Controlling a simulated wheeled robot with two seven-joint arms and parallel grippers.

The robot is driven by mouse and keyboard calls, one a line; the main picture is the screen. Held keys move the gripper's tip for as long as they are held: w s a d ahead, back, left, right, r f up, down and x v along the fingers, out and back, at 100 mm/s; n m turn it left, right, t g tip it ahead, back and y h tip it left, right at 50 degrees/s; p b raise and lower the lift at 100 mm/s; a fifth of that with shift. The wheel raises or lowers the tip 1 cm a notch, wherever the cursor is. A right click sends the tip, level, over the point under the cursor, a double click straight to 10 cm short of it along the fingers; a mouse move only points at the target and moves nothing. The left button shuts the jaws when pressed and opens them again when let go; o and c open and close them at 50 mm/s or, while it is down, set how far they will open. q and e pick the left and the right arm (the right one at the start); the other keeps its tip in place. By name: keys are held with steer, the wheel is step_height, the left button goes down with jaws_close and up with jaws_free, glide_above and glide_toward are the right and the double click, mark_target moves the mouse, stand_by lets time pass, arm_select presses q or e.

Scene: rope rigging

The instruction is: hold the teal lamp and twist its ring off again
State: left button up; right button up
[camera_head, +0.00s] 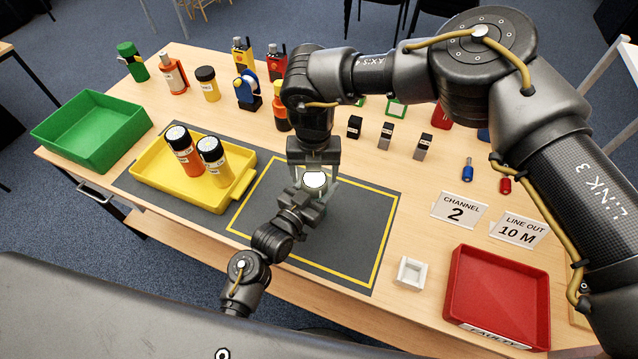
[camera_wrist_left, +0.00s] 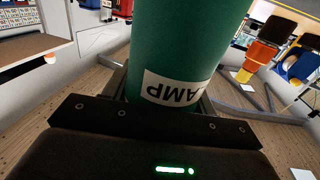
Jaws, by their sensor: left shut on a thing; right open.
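The teal lamp (camera_wrist_left: 185,45) stands large in the left wrist view, with an upside-down label ending in "AMP"; its ring end is outside that view. In the head view its pale round top (camera_head: 315,180) shows over the dark mat, with a dark rim around it; most of the body is hidden by my grippers. My left gripper (camera_head: 311,203) is shut on the lamp's body from the near side. My right gripper (camera_head: 316,171) points down, open, with its fingers at either side of the lamp's top. I cannot tell whether they touch the ring.
A yellow tray (camera_head: 242,188) with two black-capped cylinders stands to the left. A green tray (camera_head: 58,138) is at far left, a red tray (camera_head: 540,300) at right, and a small white holder (camera_head: 410,273) near it. Bottles and tools line the back. The yellow-outlined mat (camera_head: 350,237) is otherwise clear.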

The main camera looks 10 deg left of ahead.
steer(key=shift+f, duration=0.8)
steer(key=m, duration=0.4)
steer(key=shift+m, duration=0.3)
steer(key=m, duration=0.5)
steer(key=shift+r, duration=0.1)
steer(key=n, duration=0.9)
steer(key=shift+n, duration=0.4)
